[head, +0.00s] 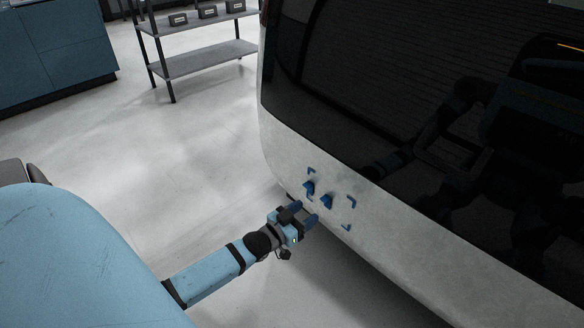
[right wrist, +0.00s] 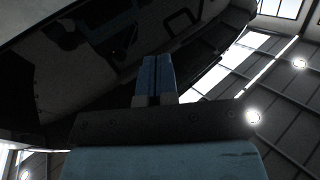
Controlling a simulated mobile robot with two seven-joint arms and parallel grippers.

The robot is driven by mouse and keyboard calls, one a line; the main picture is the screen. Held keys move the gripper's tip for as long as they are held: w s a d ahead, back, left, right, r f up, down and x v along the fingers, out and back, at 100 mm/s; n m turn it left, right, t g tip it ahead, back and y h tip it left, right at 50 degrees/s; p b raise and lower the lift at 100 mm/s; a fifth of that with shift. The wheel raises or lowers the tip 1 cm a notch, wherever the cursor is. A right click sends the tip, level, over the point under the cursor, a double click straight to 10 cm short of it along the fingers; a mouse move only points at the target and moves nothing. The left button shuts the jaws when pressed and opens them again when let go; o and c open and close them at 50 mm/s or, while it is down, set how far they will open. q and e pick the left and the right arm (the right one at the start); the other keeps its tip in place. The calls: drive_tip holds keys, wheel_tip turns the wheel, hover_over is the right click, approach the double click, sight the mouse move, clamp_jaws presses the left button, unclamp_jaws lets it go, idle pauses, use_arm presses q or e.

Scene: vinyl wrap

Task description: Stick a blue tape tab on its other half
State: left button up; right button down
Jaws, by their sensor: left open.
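Two small dark blue tape tabs stick out from the pale vehicle panel (head: 400,228) in the head view. The left tab (head: 308,188) is slightly higher than the right tab (head: 327,201). Blue corner marks (head: 351,200) surround them on the panel. My left gripper (head: 305,212) is open just below and left of the tabs, with its fingers pointing toward the panel. I see nothing between its fingers. My right gripper (right wrist: 158,72) shows only in the right wrist view, with its blue fingers together and nothing visible in them, away from the tabs.
The vehicle's dark glass (head: 410,100) above the panel reflects my body. A grey shelf (head: 205,58) with small black bins stands at the back, and a blue cabinet (head: 55,50) at the far left. The pale floor (head: 190,140) left of the vehicle is clear.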

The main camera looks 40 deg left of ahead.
sight(322, 201)
use_arm(q)
drive_tip(key=shift+w+d+b, duration=0.25)
drive_tip(key=shift+w+b, duration=0.35)
drive_tip(key=shift+w, duration=1.2)
drive_tip(key=shift+w+d+b, duration=0.2)
drive_tip(key=shift+w+b, duration=0.4)
drive_tip(key=shift+w, duration=1.2)
use_arm(e)
drive_tip(key=shift+w+d+r+n+t+y, duration=0.15)
drive_tip(key=shift+w+d+r+n+t, duration=0.15)
drive_tip(key=shift+w+n, duration=0.25)
drive_tip(key=shift+w+d+r+n+t+y, duration=0.15)
drive_tip(key=shift+w+d+r+n+t, duration=0.2)
drive_tip(key=shift+n, duration=0.3)
use_arm(q)
drive_tip(key=shift+c, duration=0.4)
use_arm(e)
drive_tip(key=shift+a+f, duration=0.1)
use_arm(q)
clamp_jaws()
drive_tip(key=shift+s+p, duration=0.65)
drive_tip(key=shift+p, duration=0.05)
use_arm(e)
drive_tip(key=shift+r, duration=0.6)
